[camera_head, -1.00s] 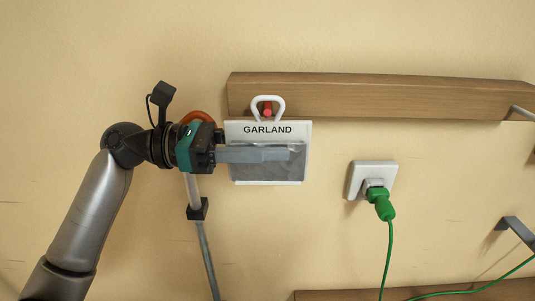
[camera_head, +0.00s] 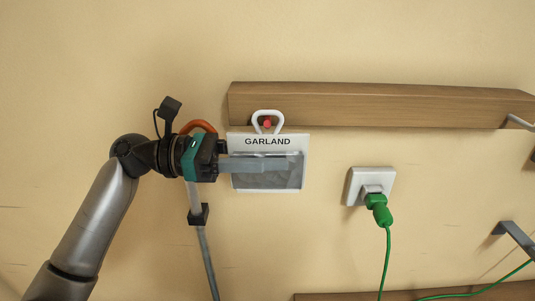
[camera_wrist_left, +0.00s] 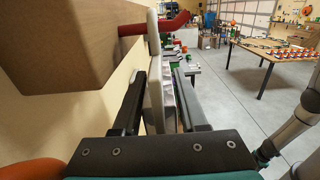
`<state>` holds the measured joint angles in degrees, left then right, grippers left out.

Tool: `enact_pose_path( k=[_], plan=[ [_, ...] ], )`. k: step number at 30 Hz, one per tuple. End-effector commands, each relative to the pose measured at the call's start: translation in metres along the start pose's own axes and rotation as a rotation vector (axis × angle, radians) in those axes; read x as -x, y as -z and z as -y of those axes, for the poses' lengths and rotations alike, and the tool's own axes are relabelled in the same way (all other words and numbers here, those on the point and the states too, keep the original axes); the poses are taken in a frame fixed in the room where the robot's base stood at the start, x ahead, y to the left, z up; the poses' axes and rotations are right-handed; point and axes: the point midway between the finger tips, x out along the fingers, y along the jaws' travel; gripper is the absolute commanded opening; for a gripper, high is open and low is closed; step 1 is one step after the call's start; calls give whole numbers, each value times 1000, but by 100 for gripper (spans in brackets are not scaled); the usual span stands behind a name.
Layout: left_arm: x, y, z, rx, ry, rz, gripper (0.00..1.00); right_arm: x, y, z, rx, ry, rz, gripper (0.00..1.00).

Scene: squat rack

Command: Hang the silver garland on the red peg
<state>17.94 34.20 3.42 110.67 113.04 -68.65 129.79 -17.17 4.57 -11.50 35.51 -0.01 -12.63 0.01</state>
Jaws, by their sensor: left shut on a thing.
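The silver garland is in a flat grey pack (camera_head: 268,183) with a white header reading GARLAND and a white loop (camera_head: 267,113) on top. The red peg (camera_head: 267,124) sticks out of the wooden rail, and its end shows inside the loop. In the left wrist view, the peg (camera_wrist_left: 175,22) shows on both sides of the loop (camera_wrist_left: 153,32), so the loop is around it. A gap shows between the peg and the loop's top. My left gripper (camera_head: 265,164) is shut on the pack from the left; its fingers (camera_wrist_left: 165,100) flank the pack.
The wooden rail (camera_head: 400,105) runs along the wall, close beside my left gripper in the wrist view. A white socket (camera_head: 355,187) with a green plug (camera_head: 379,209) and cord is to the right. A grey bracket (camera_head: 516,237) stands out at lower right.

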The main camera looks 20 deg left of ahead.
Motion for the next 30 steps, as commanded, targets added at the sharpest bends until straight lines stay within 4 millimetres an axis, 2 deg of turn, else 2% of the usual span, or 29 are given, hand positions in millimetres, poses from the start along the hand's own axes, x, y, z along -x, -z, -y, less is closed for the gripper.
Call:
enact_pose_path(
  k=[2,3,11,24,27,30],
  plan=[
    [0,0,0,-1,0,1,0,0,0,0,0,0,0,50],
    [0,0,0,-1,0,1,47,0,0,0,0,0,0,50],
    [0,0,0,-1,0,0,76,0,0,0,0,0,0,50],
    [2,0,0,0,-1,-1,77,0,0,-1,-1,-1,0,50],
    [10,2,-1,1,-2,-2,77,-3,-1,-1,-1,-1,0,50],
    [26,2,-1,0,-3,-4,77,-7,-1,-1,-1,-1,0,50]
  ],
)
